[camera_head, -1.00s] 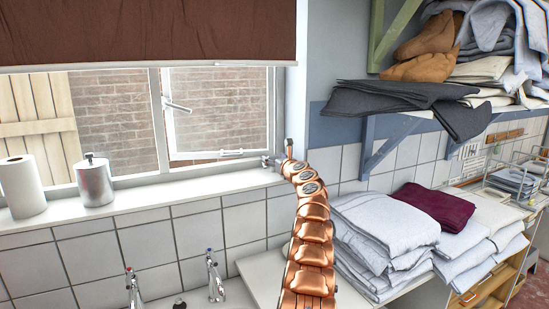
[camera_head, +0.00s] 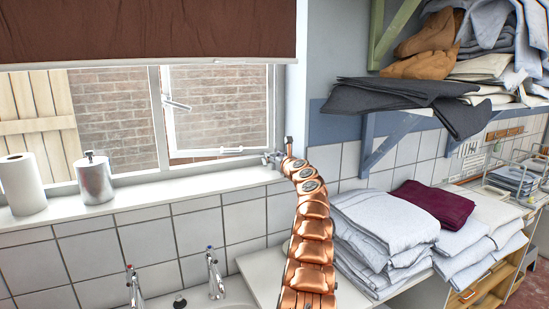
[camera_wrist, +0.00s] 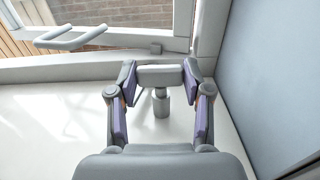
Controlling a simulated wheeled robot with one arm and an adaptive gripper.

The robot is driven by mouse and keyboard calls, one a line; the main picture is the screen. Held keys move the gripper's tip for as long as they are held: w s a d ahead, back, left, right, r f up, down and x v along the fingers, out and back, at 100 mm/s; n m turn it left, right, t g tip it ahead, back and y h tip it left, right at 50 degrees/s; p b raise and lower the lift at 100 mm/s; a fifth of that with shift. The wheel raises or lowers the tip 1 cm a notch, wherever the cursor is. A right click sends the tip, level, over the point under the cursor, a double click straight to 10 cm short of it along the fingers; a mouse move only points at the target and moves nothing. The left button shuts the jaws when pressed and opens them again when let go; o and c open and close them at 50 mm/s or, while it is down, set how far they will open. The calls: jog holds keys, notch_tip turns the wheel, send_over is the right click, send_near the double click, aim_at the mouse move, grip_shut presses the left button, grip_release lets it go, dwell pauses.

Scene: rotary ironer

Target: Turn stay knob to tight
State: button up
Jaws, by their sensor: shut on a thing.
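The stay knob shows in the wrist view as a pale grey crossbar (camera_wrist: 160,76) on a short round stem, above the white sill. My gripper (camera_wrist: 161,84) has its two purple-padded fingers on either side of the crossbar, with the tips closed against its ends. In the head view my gripper (camera_head: 275,160) is at the right end of the window sill, by the lower right corner of the window frame. The knob is too small there to make out apart from the gripper. No tight mark shows.
The window sash (camera_head: 220,110) has a handle (camera_head: 176,105). A paper roll (camera_head: 22,184) and a metal canister (camera_head: 95,180) stand on the sill (camera_head: 150,209). Taps (camera_head: 215,275) are below. Folded linen (camera_head: 385,225) is piled to the right, and a wall lies close on the right.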

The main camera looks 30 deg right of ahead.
jog(key=shift+a+m+h+b, duration=0.2)
jog(key=shift+m+h+b, duration=0.25)
jog(key=shift+h, duration=0.35)
jog(key=shift+m+h, duration=0.4)
jog(key=shift+m, duration=0.05)
jog(key=shift+r+m+g+h, duration=0.1)
jog(key=shift+m+g+h, duration=0.3)
jog(key=shift+h, duration=0.4)
jog(key=shift+w+a+m+g+h, duration=0.15)
jog(key=shift+m+g+h, duration=0.15)
jog(key=shift+m+h, duration=0.3)
jog(key=m+g+h+p, duration=0.1)
jog(key=m+h+p, duration=0.1)
jog(key=h+p, duration=0.1)
jog(key=shift+r+g+h, duration=0.2)
jog(key=shift+g+h, duration=0.1)
jog(key=shift+g, duration=0.1)
jog(key=shift+f+m+g+h+p, duration=0.15)
jog(key=shift+m+g+h+p, duration=0.7)
jog(key=shift+p, duration=0.3)
jog(key=shift+w+a+m+g+h+p, duration=0.1)
jog(key=shift+m+g+h+p, duration=0.5)
jog(key=shift+m+g+h, duration=0.4)
jog(key=o, duration=1.2)
jog(key=shift+f, duration=0.1)
jog(key=shift+c, duration=0.2)
